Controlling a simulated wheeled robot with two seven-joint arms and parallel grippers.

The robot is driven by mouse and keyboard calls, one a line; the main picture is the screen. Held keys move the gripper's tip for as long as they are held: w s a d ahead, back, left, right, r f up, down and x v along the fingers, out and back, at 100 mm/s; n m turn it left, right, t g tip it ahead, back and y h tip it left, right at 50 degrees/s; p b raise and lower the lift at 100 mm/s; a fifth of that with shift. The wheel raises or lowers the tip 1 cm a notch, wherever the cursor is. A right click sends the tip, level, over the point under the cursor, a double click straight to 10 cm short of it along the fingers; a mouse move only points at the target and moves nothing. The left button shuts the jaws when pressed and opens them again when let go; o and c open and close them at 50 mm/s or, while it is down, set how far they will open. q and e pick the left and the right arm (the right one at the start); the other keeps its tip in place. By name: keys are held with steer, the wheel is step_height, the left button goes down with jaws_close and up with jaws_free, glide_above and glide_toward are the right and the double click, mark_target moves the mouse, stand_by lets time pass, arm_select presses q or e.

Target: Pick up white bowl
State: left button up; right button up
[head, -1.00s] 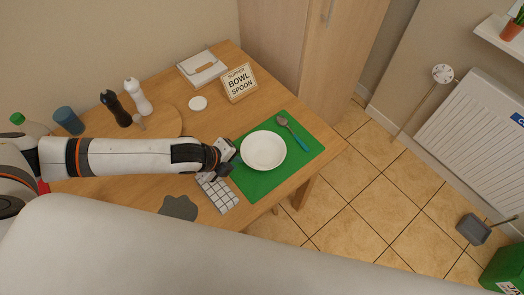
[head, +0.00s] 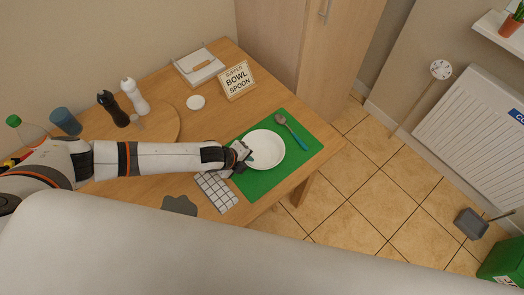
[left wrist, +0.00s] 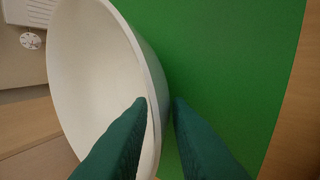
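The white bowl (head: 266,148) stands upright on a green placemat (head: 299,158) near the table's front right edge. In the left wrist view the bowl (left wrist: 95,75) fills the left side, with its rim running down between the fingers. My left gripper (head: 246,153) is at the bowl's left rim. In the wrist view its two teal fingers (left wrist: 160,102) straddle the rim, one over the inside and one outside, with a gap between them. It looks open; contact with the bowl wall cannot be told. My right gripper is not in view.
A checked cloth (head: 216,191) lies under the left wrist. Dark and white mills (head: 134,97), a blue cup (head: 66,121) and a round board stand left.

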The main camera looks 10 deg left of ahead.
arm_select(q)
steer(key=shift+x, duration=1)
jaws_close()
steer(key=shift+r, duration=0.1)
